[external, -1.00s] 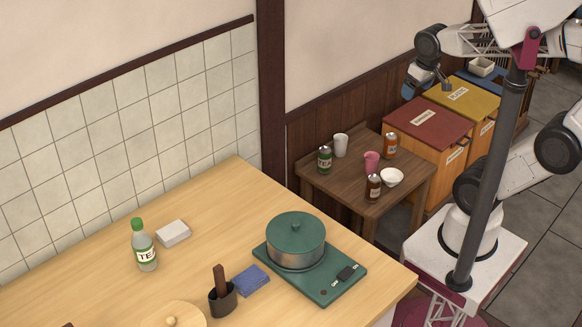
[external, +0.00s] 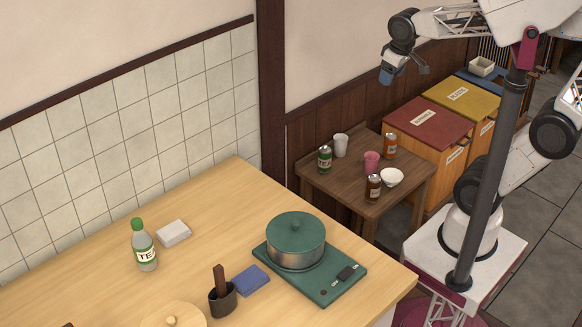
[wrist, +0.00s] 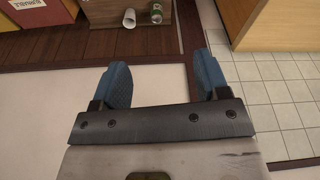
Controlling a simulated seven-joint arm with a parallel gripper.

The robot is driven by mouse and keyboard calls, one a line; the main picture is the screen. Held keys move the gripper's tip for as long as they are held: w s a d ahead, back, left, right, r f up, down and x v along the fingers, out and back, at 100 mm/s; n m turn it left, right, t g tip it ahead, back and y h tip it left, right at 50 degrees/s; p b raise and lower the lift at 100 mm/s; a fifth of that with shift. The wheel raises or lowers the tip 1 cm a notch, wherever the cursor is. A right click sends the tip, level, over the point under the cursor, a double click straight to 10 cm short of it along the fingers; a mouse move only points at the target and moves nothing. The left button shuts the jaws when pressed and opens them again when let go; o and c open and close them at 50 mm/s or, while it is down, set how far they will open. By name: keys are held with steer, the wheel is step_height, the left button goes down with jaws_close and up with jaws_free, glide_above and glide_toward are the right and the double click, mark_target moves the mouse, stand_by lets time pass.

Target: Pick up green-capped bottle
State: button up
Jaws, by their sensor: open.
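The green-capped bottle (external: 144,246), clear with a white TEA label, stands upright on the light wooden counter (external: 90,290) at the left of the external view. My gripper (external: 404,74) is high in the air at the upper right, above and behind the small dark table and far from the bottle. In the wrist view my gripper (wrist: 162,82) shows its two blue fingers spread apart with nothing between them. I cannot make out the green-capped bottle in the wrist view.
The dark side table (external: 330,184) holds cans, cups and a white bowl (external: 391,177).

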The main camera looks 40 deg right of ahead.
steer(key=w+a+r+n, duration=0.1)
steer(key=w+a+n, duration=0.2)
steer(key=w+a, duration=0.65)
steer(key=w+a+r+n+g+y, duration=0.1)
steer(key=w+a+n, duration=0.3)
steer(key=a, duration=1.1)
steer(key=w+a+r+n, duration=0.1)
steer(key=w+a+n, duration=0.1)
steer(key=w+a, duration=0.9)
steer(key=n+g, duration=0.2)
steer(key=n, duration=0.5)
glide_above(144, 219)
steer(key=d, duration=0.1)
steer(key=shift+y, duration=0.3)
step_height(144, 219, down, 13)
steer(key=shift+w+f, duration=0.1)
steer(key=shift+w, duration=0.05)
steer(key=shift+a+f, duration=0.1)
steer(key=shift+a, duration=0.05)
steer(key=shift+a+f, duration=0.15)
steer(key=shift+f, duration=1.1)
